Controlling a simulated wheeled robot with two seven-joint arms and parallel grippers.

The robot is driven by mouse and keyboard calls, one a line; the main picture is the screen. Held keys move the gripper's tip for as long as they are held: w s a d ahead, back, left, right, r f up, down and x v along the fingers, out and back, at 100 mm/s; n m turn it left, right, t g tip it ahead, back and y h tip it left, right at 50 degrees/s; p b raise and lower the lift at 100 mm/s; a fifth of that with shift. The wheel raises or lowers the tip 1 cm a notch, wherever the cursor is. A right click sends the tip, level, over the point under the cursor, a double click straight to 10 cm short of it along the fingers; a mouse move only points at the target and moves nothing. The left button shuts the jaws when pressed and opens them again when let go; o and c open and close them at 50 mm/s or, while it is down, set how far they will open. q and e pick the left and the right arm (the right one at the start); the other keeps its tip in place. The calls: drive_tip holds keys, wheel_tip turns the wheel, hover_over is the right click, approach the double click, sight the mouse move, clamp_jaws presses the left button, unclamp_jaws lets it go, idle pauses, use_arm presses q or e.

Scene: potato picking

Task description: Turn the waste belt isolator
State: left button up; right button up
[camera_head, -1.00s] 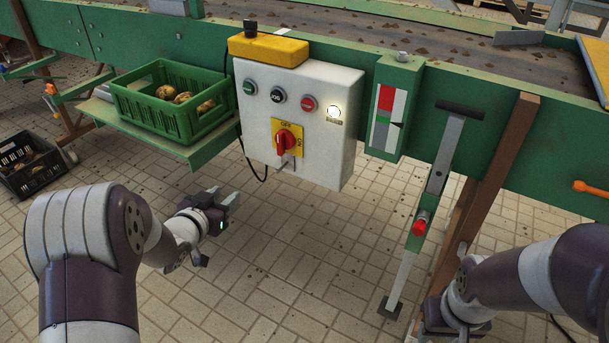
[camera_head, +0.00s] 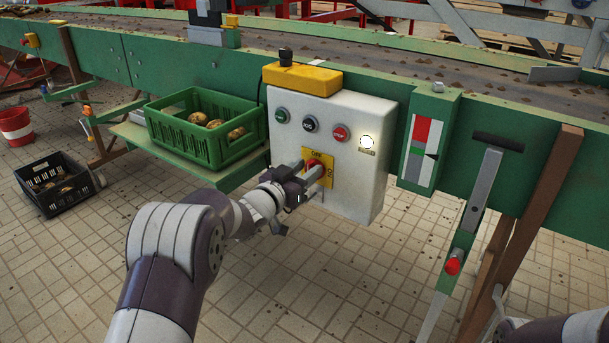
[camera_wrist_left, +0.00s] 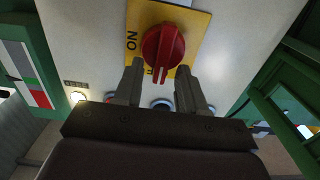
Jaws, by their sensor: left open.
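The isolator is a red rotary knob (camera_head: 316,163) on a yellow plate (camera_head: 329,171) marked OFF at the top and ON at the right, on the front of the white control box (camera_head: 358,195). My left gripper (camera_head: 307,169) is at the knob, open, and partly covers the plate. In the left wrist view the red knob (camera_wrist_left: 163,48) shows between and just beyond the fingertips of my left gripper (camera_wrist_left: 159,80). I see no clear contact. The knob's grip bar points down in that view, towards the partly hidden OFF lettering. My right gripper is out of frame.
Green (camera_head: 282,115), black (camera_head: 310,123) and red (camera_head: 340,133) buttons and a lit white lamp (camera_head: 367,142) sit above the plate. A green crate of potatoes (camera_head: 206,148) stands left of the box.

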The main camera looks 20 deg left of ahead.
use_arm(q)
clamp_jaws()
idle(0.3)
drive_tip(key=shift+s+d+f+m+b, duration=0.1)
drive_tip(key=shift+d+f+m+b, duration=0.25)
drive_tip(key=shift+m+b, duration=2.15)
drive_tip(key=shift+s+d+f+m+b, duration=0.25)
drive_tip(key=shift+m+b, duration=1.2)
drive_tip(key=shift+m, duration=2.05)
drive_tip(key=shift+d+f+m+b, duration=0.3)
drive_tip(key=shift+f+m+b, duration=0.2)
drive_tip(key=shift+m+b, duration=2)
drive_tip(key=shift+m+p, duration=0.5)
drive_tip(key=shift+m, duration=0.1)
unclamp_jaws()
drive_tip(key=shift+r, duration=0.1)
